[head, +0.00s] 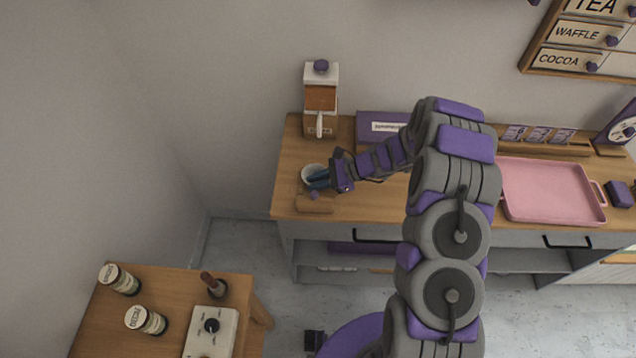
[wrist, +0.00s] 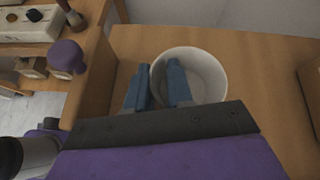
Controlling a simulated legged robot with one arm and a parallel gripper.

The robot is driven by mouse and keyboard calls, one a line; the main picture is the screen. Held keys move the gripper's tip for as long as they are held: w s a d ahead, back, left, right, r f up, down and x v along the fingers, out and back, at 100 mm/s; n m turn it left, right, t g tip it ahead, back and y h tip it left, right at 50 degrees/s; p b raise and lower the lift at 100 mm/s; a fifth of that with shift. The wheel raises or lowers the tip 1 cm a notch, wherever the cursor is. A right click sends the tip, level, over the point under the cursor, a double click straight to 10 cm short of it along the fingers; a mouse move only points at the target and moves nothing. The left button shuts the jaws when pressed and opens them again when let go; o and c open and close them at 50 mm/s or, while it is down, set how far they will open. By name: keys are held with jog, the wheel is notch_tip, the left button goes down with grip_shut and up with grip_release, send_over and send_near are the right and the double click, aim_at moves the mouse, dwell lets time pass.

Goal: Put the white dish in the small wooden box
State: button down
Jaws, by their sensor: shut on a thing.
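The white dish (head: 313,174) is a small round bowl at the left end of the wooden counter; it shows in the wrist view too (wrist: 212,77). My gripper (head: 322,180) is shut on its near left rim, with one blue finger inside the bowl and one outside. The wrist view shows these fingers (wrist: 158,85). The bowl looks level and empty; I cannot tell whether it touches the counter. A small wooden piece (head: 315,205), perhaps the small wooden box, is at the counter's front edge, just in front of the bowl. Its inside cannot be made out.
A grinder-like machine (head: 320,100) stands behind the bowl. A purple box (head: 378,126) is at the back, and a pink tray (head: 552,190) lies to the right beyond my arm. A lower table (head: 165,300) with jars stands at front left.

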jog(key=shift+a+f, duration=0.1)
jog(key=shift+f, duration=0.1)
jog(key=c, duration=1.1)
grip_release()
jog(key=shift+d+r, duration=0.1)
jog(key=shift+d, duration=0.5)
jog(key=shift+o, duration=0.6)
jog(key=shift+a, duration=0.35)
jog(key=p+v, duration=0.2)
jog(key=v, duration=1)
jog(key=s+a+r+n+g+h, duration=0.2)
jog(key=s+r+n+h, duration=0.15)
jog(key=s+r, duration=0.45)
jog(key=s+a+r+n+g+h, duration=0.1)
jog(key=s+r+n+h, duration=0.1)
jog(key=s+r+n, duration=0.45)
jog(key=s+d+r+n+h, duration=0.2)
jog(key=s, duration=0.5)
jog(key=s+d+r+n+t+h, duration=0.1)
jog(key=s+d+r+h, duration=0.1)
jog(key=s, duration=0.6)
jog(key=s+d+r+n+h, duration=0.2)
jog(key=s+d+r, duration=0.1)
jog(key=s, duration=0.5)
jog(key=shift+d+n, duration=0.3)
jog(key=shift+d, duration=0.25)
jog(key=shift+h, duration=0.25)
